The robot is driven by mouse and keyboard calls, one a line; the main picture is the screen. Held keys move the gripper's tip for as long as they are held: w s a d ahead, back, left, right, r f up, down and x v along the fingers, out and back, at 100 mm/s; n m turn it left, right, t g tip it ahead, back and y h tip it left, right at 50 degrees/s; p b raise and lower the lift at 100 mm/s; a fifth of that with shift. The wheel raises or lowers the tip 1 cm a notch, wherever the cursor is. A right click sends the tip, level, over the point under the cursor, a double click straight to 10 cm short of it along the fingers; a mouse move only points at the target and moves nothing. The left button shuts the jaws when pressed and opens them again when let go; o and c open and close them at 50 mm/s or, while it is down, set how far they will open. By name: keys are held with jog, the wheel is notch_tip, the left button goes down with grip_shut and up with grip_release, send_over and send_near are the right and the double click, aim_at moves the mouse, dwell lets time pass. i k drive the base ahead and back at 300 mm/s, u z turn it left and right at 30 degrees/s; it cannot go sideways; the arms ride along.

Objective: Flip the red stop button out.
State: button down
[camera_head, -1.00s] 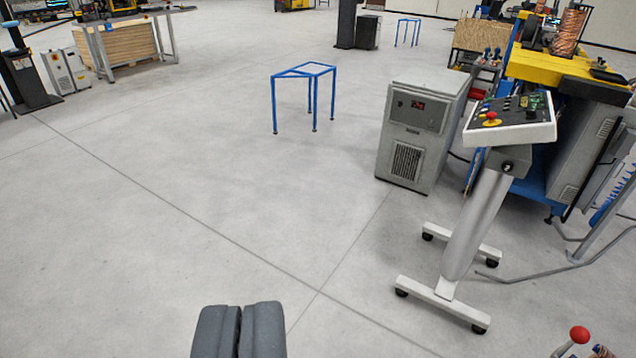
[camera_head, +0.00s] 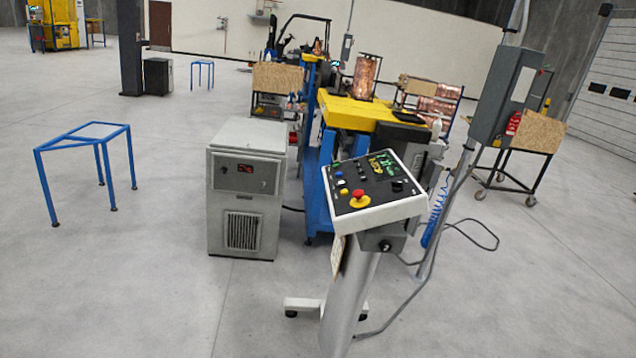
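The red stop button (camera_head: 358,195) is a red mushroom knob on a yellow base. It sits near the front left part of the slanted control panel (camera_head: 376,216), which is white-edged with a black face. The panel stands on a grey pedestal (camera_head: 350,295) with a wheeled white foot, right of the picture's middle. Whether the knob is pressed in or out is too small to tell. My gripper is not in view.
A grey cabinet (camera_head: 245,190) stands left of the pedestal. Behind is a blue and yellow machine (camera_head: 360,112) with copper coil. A grey box on a pole (camera_head: 500,92) and a loose cable (camera_head: 410,300) are at right. A blue frame (camera_head: 85,150) stands left. The floor in front is clear.

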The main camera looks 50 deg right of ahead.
aim_at(358, 193)
jog(key=i, duration=2.05)
jog(key=z, duration=3.2)
jog(key=i, duration=1.6)
jog(key=u, duration=0.65)
